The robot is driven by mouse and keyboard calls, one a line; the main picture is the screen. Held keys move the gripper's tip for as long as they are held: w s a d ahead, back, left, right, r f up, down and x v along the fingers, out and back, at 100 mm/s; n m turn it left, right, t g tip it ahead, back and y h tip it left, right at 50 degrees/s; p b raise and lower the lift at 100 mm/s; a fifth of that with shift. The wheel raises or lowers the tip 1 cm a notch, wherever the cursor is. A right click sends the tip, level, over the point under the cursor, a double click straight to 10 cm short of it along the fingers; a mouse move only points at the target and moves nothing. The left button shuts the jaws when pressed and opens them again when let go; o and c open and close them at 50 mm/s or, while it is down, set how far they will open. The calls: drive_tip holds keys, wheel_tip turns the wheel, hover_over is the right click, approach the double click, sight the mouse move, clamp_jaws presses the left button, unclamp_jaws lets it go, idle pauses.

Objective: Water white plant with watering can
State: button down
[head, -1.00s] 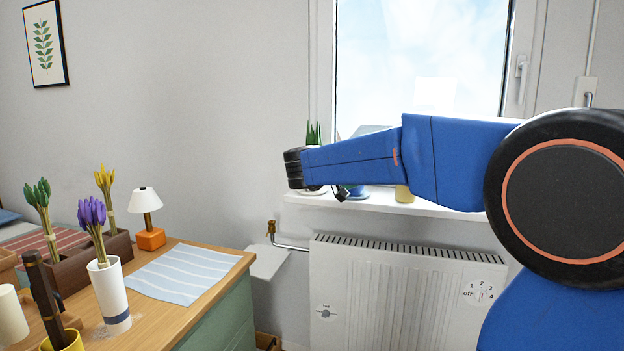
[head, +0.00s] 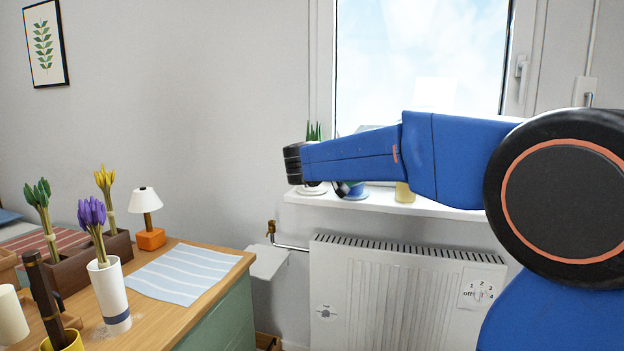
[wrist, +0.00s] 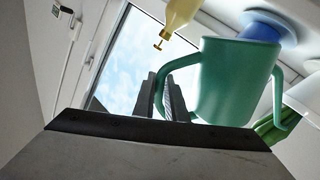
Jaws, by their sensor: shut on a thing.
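The teal watering can (wrist: 225,85) fills the middle of the wrist view, tilted in that picture. My gripper (wrist: 163,80) is shut on the handle at its left side, with the handle between the two dark fingers. A curved part sticks out on the can's right. The white plant shows as a white pot (wrist: 306,98) with green leaves at the right edge of the wrist view, beyond the can. In the head view its leaves (head: 314,132) and pot (head: 312,190) show around my wrist on the windowsill. The can is mostly hidden behind my arm there.
A blue pot (head: 355,191) and a yellow bottle (head: 404,193) stand on the windowsill (head: 440,207). The bottle (wrist: 180,16) also shows near the can in the wrist view. A radiator (head: 390,290) is below. A desk at left holds vases and a lamp (head: 147,205).

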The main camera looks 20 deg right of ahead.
drive_tip(key=shift+s+d+f+m, duration=0.15)
drive_tip(key=shift+f+m, duration=0.5)
drive_tip(key=shift+f, duration=0.75)
drive_tip(key=shift+s+f+m, duration=0.15)
drive_tip(key=shift+f+m, duration=0.5)
drive_tip(key=shift+f, duration=0.75)
drive_tip(key=shift+f, duration=0.1)
wheel_tip(320, 180, down, 6)
drive_tip(key=m, duration=0.2)
drive_tip(key=shift+w+a+m, duration=0.2)
drive_tip(key=shift+w+m, duration=0.1)
drive_tip(key=shift+w, duration=0.1)
drive_tip(key=shift+f, duration=0.15)
drive_tip(key=s+a+r, duration=0.3)
drive_tip(key=s+r, duration=0.1)
drive_tip(key=r, duration=0.1)
drive_tip(key=shift+r, duration=0.2)
drive_tip(key=shift+s, duration=0.1)
